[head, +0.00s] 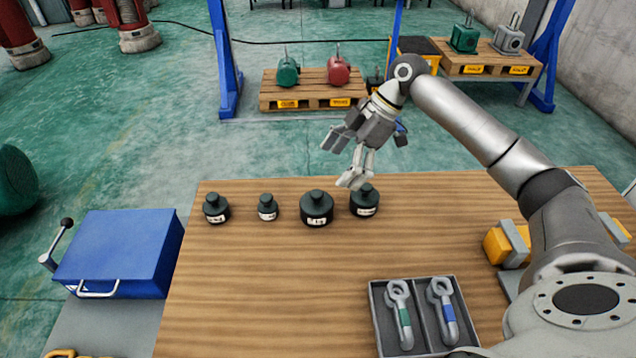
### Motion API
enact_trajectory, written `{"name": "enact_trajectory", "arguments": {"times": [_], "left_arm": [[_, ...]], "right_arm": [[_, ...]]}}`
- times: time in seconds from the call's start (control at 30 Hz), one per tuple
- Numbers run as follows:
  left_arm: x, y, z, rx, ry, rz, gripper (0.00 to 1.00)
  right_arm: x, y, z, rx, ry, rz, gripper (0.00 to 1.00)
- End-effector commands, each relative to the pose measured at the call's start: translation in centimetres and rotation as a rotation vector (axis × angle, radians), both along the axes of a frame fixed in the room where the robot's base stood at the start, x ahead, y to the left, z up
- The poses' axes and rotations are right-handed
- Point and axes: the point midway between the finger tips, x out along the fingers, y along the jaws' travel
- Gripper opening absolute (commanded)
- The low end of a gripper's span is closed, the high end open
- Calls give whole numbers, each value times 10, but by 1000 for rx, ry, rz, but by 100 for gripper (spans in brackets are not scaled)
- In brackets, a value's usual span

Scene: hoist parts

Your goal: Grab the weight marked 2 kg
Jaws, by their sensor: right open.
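Several dark weights with knobs and white labels stand in a row along the far part of the wooden table. From the left they are a medium one (215,209), the smallest one (267,208), the largest one (316,209) and another medium one (364,203). The labels are too small to read surely, so I cannot tell which is marked 2 kg. My right gripper (346,163) is open and empty above the far table edge, with a fingertip overlapping the top of the rightmost weight in the picture. I cannot tell whether they touch. My left gripper is out of view.
A grey tray (373,315) with two shackles (401,315) (442,314) lies at the near right of the wooden table (260,290). A yellow-and-grey part (507,243) stands at the right, near my right arm. A blue box (120,250) is at the left. The table's middle is clear.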

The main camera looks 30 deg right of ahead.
Motion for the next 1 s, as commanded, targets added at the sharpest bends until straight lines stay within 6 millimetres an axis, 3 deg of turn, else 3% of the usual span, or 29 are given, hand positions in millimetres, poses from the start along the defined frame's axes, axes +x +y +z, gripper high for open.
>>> {"name": "enact_trajectory", "arguments": {"times": [0.43,1.0], "left_arm": [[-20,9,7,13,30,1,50],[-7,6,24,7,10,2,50]], "right_arm": [[7,27,-44,1,1,1,95],[18,46,-97,-1,0,1,95]]}}
